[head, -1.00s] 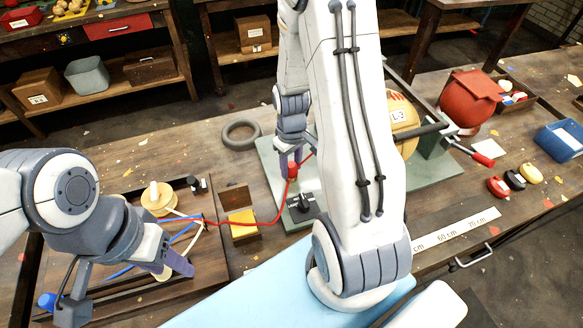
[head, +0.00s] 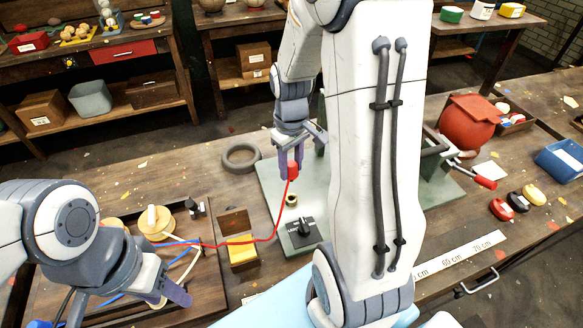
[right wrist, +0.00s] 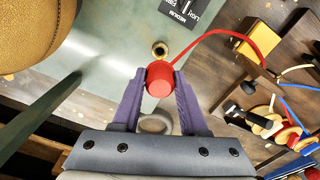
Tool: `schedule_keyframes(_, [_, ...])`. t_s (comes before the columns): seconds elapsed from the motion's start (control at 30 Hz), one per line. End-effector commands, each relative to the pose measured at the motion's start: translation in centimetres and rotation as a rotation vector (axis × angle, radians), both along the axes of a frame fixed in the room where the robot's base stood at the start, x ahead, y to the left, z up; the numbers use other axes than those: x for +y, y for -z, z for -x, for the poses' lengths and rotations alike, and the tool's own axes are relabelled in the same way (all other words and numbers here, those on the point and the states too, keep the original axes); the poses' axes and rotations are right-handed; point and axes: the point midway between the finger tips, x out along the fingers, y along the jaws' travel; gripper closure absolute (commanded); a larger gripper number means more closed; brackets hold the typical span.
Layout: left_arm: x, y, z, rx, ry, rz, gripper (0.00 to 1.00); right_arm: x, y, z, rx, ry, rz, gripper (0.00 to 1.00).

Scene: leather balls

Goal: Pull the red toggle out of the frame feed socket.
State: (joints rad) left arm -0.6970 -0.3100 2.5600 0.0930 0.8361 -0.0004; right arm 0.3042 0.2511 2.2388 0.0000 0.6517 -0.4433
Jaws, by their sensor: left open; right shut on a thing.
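The red toggle (head: 292,171) is held between the purple fingers of my right gripper (head: 291,160), above the green base plate (head: 272,196). In the right wrist view the red toggle (right wrist: 160,80) sits between both fingertips. A red cord (head: 270,236) runs from it to the left. The brass-coloured feed socket (head: 292,200) shows on the plate, apart from the toggle; it also shows in the right wrist view (right wrist: 160,49). My left gripper (head: 168,298) is open over the wooden tray at the left, its fingers partly hidden.
A black dial switch (head: 301,232) sits on the plate close to the socket. A box with a yellow block (head: 239,250) and a tray with spools (head: 157,222) lie to the left. A grey ring (head: 241,157) lies behind. My right arm hides much of the frame.

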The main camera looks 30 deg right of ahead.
Motion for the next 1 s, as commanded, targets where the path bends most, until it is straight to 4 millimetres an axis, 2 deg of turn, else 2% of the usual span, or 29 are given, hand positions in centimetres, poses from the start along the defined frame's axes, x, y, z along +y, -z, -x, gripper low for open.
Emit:
schedule_keyframes(0.5, [0.0, 1.3, 0.0, 0.000, 0.000, 0.000, 0.50, 0.0, 1.9, 0.0, 0.000, 0.000, 0.000, 1.00])
schedule_keyframes(1.0, [0.0, 1.3, 0.0, 0.000, 0.000, 0.000, 0.50, 0.0, 1.9, 0.0, 0.000, 0.000, 0.000, 1.00])
